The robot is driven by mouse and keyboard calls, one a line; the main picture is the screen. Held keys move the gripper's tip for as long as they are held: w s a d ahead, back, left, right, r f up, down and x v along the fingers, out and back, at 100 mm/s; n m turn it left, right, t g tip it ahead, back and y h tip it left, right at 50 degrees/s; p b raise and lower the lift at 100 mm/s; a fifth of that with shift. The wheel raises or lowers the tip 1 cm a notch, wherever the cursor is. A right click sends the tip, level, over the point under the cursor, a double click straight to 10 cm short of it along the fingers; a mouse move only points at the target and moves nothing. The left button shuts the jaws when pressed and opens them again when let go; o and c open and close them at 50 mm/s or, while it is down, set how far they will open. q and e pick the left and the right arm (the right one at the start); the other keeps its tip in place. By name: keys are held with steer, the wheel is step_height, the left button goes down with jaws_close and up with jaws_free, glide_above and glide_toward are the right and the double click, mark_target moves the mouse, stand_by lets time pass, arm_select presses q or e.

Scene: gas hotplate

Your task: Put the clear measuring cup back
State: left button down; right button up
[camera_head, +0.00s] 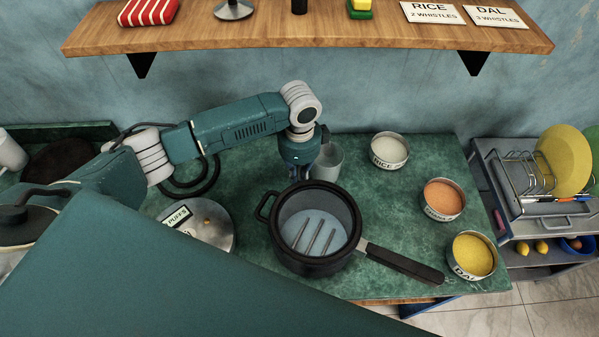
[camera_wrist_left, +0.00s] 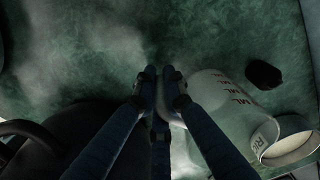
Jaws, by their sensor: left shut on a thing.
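The clear measuring cup (camera_head: 329,161) is at the back of the green counter, behind the black pot. In the left wrist view the cup (camera_wrist_left: 222,98) has red markings on its side and lies against the right finger. My left gripper (camera_head: 299,172) points down at the cup's left side, with its fingers partly hidden behind the pot's rim. In the left wrist view my left gripper (camera_wrist_left: 160,76) has its fingertips close together, shut on the cup's wall. I cannot tell whether the cup touches the counter. My right gripper is not in view.
The black pot (camera_head: 345,262) stands in front, its handle reaching right. Tins of rice (camera_head: 389,164), orange lentils (camera_head: 443,212) and yellow dal (camera_head: 471,268) line the right side. A round "PUFFS" tin (camera_head: 225,238) is left. A wooden shelf (camera_head: 300,32) hangs above.

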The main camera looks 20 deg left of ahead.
arm_select(q)
steer(key=shift+f, duration=0.1)
steer(key=c, duration=1.8)
jaws_free()
step_height(320, 180, up, 8)
steer(key=shift+f+b, duration=0.1)
steer(key=shift+b, duration=0.65)
